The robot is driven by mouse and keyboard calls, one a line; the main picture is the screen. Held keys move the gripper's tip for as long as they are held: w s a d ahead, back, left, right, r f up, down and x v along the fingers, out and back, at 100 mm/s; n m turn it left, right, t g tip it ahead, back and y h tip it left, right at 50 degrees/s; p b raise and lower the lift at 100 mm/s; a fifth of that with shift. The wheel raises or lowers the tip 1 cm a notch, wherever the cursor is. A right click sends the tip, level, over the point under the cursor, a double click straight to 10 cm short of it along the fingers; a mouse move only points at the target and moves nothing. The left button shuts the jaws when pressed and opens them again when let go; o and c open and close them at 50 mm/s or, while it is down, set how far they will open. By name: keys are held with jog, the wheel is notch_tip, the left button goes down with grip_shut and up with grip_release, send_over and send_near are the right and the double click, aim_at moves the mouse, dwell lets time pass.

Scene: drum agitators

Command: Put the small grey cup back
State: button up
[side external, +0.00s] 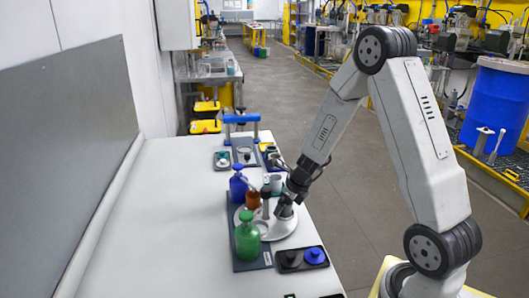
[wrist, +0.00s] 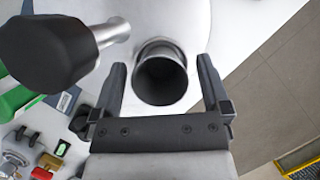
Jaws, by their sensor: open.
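A small grey cup (wrist: 160,75) with a dark, open mouth stands upright between the fingers of my gripper (wrist: 162,66) in the wrist view. The fingers are spread apart, with a gap on each side of the cup. In the side external view my gripper (side external: 284,203) is low over the right part of a white round base (side external: 278,232). The cup is partly hidden there by my gripper. Another light grey vessel (side external: 275,181) stands just behind.
A metal rod with a dark knob (wrist: 62,50) rises close left of the gripper. A green bottle (side external: 247,240), a blue bottle (side external: 238,188) and a brown container (side external: 252,201) stand near. A black tray (side external: 290,266) lies in front. The table's left part is clear.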

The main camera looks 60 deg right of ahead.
jog(key=shift+r, duration=0.25)
jog(key=shift+s+r, duration=0.2)
jog(key=shift+r, duration=0.3)
jog(key=v, duration=1)
jog(key=shift+r, duration=0.4)
jog(key=shift+s, duration=0.2)
jog(key=s+a+f+m, duration=0.1)
jog(key=a+m, duration=0.4)
jog(key=m, duration=0.7)
jog(key=s+a+f+m+g, duration=0.1)
jog(key=a+m, duration=0.5)
jog(key=m, duration=0.6)
jog(key=s+a+f+m+g, duration=0.1)
jog(key=a+m, duration=0.5)
jog(key=m, duration=0.6)
jog(key=s+f, duration=0.1)
jog(key=s, duration=0.1)
jog(key=shift+s+f, duration=0.15)
jog(key=shift+s, duration=0.25)
